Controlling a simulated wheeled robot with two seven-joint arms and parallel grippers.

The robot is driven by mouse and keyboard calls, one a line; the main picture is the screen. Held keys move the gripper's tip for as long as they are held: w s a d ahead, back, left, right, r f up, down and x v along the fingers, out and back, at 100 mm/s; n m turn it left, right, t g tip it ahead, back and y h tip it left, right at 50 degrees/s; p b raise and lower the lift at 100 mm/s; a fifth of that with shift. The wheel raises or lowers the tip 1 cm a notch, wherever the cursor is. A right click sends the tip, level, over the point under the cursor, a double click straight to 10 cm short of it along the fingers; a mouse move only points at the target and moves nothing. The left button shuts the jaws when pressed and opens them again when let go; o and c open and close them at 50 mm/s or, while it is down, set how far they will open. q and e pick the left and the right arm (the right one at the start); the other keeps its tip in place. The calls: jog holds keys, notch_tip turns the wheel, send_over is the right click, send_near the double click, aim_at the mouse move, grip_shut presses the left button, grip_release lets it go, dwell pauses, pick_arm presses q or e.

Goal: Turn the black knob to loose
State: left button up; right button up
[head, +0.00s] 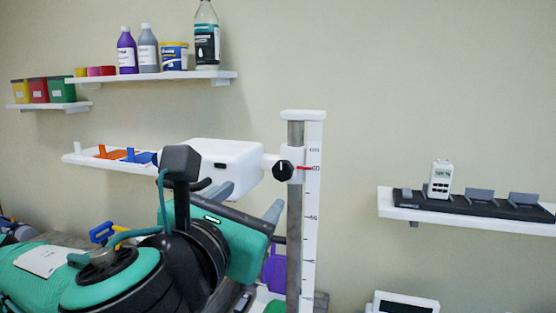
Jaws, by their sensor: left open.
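The black knob (283,170) sits on the white clamp of an upright post, with a small white mark near its top. A white box-shaped head (226,163) joins the clamp on its left. A red pointer (305,168) lies across the white scale (312,225) level with the knob. My left gripper (247,201), with its teal hand and grey fingers, is open and looks empty. Its fingertips are below and left of the knob, apart from it in the picture, and overlap the head's lower edge. Their depth is hard to tell. My right gripper is not in view.
Shelves on the left wall hold bottles (147,48), coloured boxes (38,90) and small orange and blue items (116,153). A right shelf (470,220) holds a black rack and a white meter (440,178). The wall between post and right shelf is clear.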

aim_at(282, 171)
pick_arm(q)
jog(key=p+x, duration=0.9)
jog(key=x, duration=0.2)
jog(key=shift+d+p, duration=0.15)
jog(key=shift+p, duration=0.25)
jog(key=shift+w+d+f, duration=0.1)
jog(key=shift+w+d, duration=0.05)
jog(key=shift+w, duration=0.45)
jog(key=c, duration=1)
